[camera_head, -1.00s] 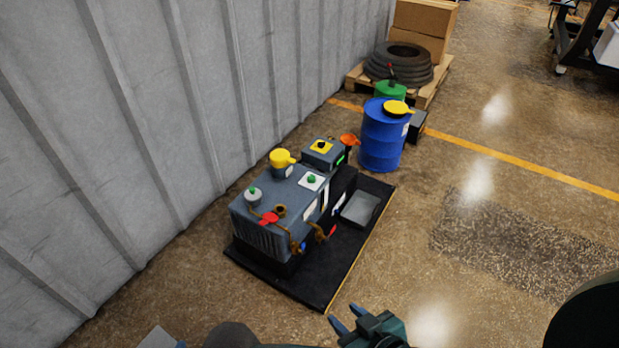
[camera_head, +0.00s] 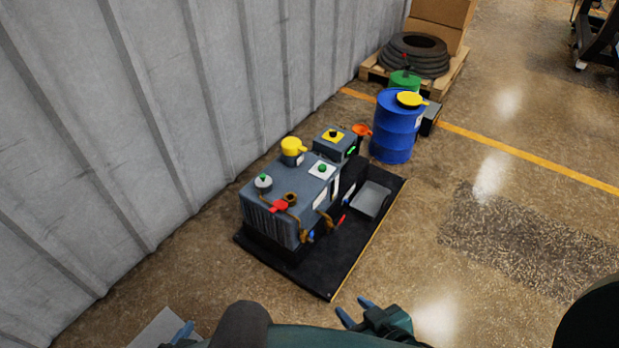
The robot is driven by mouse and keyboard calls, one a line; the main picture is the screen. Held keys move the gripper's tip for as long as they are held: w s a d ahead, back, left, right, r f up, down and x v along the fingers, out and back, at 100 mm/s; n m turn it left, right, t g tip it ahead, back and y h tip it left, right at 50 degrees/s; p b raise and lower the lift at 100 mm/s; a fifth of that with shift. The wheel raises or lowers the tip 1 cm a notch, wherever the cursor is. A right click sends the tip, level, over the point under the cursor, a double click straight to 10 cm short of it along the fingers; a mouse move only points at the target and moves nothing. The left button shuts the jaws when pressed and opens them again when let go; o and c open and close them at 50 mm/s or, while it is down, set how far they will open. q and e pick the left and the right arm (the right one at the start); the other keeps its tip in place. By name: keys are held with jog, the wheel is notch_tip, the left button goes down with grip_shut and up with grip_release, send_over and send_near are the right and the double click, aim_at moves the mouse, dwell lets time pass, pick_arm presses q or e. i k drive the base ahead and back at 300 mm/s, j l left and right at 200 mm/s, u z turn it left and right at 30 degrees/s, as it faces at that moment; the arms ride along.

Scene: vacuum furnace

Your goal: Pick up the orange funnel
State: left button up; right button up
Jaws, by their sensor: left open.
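The orange funnel (camera_head: 361,130) stands upright at the back end of the machine, between the grey control box and the blue drum. Its lower part is partly hidden. My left gripper (camera_head: 182,332) is at the bottom left edge, mostly cut off, with a blue finger showing; it is open. My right gripper (camera_head: 356,309) is at the bottom centre, its two blue fingers spread and nothing between them. Both grippers are well in front of the funnel and apart from it.
The blue drum (camera_head: 392,140) is close by the funnel.

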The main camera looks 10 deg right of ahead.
aim_at(360, 130)
jog(key=z, duration=1.15)
jog(key=i+l+z, duration=0.15)
jog(key=i+z, duration=0.15)
jog(key=i, duration=0.3)
jog(key=i+z, duration=0.25)
jog(key=i, duration=3.75)
jog(key=i+l+u, duration=0.15)
jog(key=i, duration=0.3)
jog(key=i+u, duration=0.15)
jog(key=i, duration=0.3)
jog(key=i+l+u, duration=0.15)
jog(key=i, duration=0.3)
jog(key=l+u, duration=0.1)
jog(key=u, duration=2.2)
jog(key=j+u, duration=0.1)
jog(key=u, duration=0.35)
jog(key=i+u, duration=0.1)
jog(key=u, duration=0.35)
jog(key=j+u, duration=0.1)
jog(key=u, duration=0.35)
